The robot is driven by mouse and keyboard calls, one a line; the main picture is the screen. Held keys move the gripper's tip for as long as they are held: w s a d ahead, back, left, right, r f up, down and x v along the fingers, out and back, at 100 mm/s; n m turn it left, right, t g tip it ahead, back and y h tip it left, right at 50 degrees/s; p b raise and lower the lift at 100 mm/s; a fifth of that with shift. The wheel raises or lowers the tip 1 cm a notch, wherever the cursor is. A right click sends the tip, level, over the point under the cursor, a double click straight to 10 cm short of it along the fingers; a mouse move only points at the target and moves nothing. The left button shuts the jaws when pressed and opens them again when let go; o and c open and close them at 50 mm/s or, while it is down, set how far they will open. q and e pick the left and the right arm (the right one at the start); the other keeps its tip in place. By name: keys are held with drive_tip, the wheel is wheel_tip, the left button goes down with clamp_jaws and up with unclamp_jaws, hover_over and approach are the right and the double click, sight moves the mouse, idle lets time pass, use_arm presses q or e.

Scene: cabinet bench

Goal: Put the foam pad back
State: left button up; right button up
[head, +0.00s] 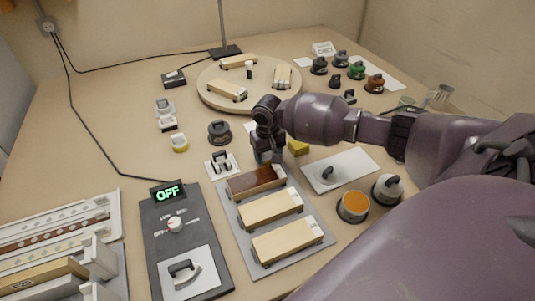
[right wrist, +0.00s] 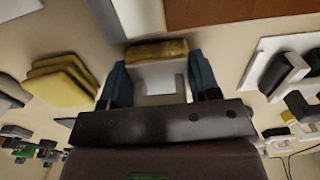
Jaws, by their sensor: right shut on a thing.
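My right gripper (head: 268,158) is shut on the foam pad, beside the far end of the brown-coated block (head: 256,181). In the right wrist view the fingers (right wrist: 161,82) grip the sides of the foam pad's pale handle. The foam pad (right wrist: 157,51) has a yellow, brownish-tinged face at its far end. The head view hides most of it behind the gripper. I cannot tell whether it touches anything below. My left gripper is not in view.
Yellow pads (head: 299,146) lie just right of the gripper. A white plate with black fittings (head: 222,163) is left. A grey tray (head: 284,262) holds the brown block and two pale blocks. An orange-filled pot (head: 353,206) stands right. A round turntable (head: 211,96) is behind.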

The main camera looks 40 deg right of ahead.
drive_tip(key=shift+f, duration=0.15)
drive_tip(key=o, duration=0.8)
drive_tip(key=shift+o, duration=0.5)
wheel_tip(320, 180, up, 7)
drive_tip(key=shift+r+p, duration=0.1)
drive_tip(key=shift+p, duration=0.85)
wheel_tip(320, 180, up, 4)
drive_tip(key=shift+f+p, duration=0.1)
drive_tip(key=shift+p, duration=0.35)
drive_tip(key=shift+r, duration=0.65)
